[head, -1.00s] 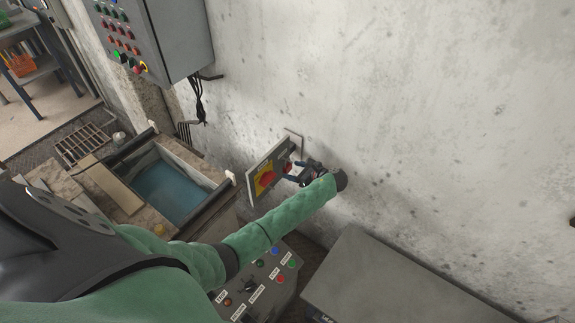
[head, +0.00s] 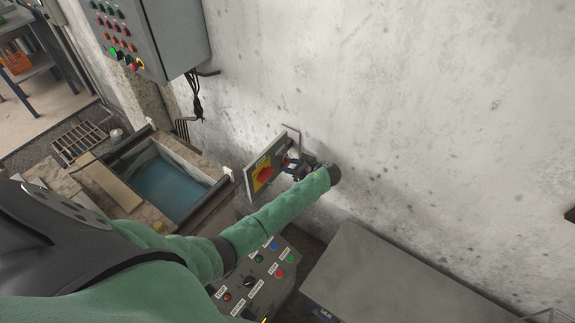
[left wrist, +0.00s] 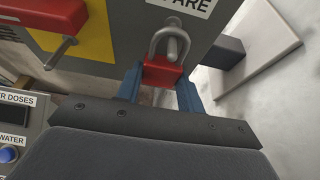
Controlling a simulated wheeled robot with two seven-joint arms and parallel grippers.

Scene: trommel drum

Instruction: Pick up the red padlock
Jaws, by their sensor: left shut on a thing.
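The red padlock (left wrist: 162,72) shows in the left wrist view with its silver shackle up around a metal peg on the grey switch box (left wrist: 115,71). My left gripper (left wrist: 160,85) is shut on the padlock's red body, one blue finger on each side. In the head view my left gripper (head: 291,165) is at the right part of the switch box (head: 253,183), and the padlock is mostly hidden by it. The box has a yellow plate with a red handle (head: 264,174). My right gripper is not in view.
A control panel with buttons (head: 262,273) stands below my left arm. A water-filled basin (head: 170,188) is to the left. A grey cabinet (head: 175,35) hangs on the wall above. A grey box top (head: 390,275) is at the lower right.

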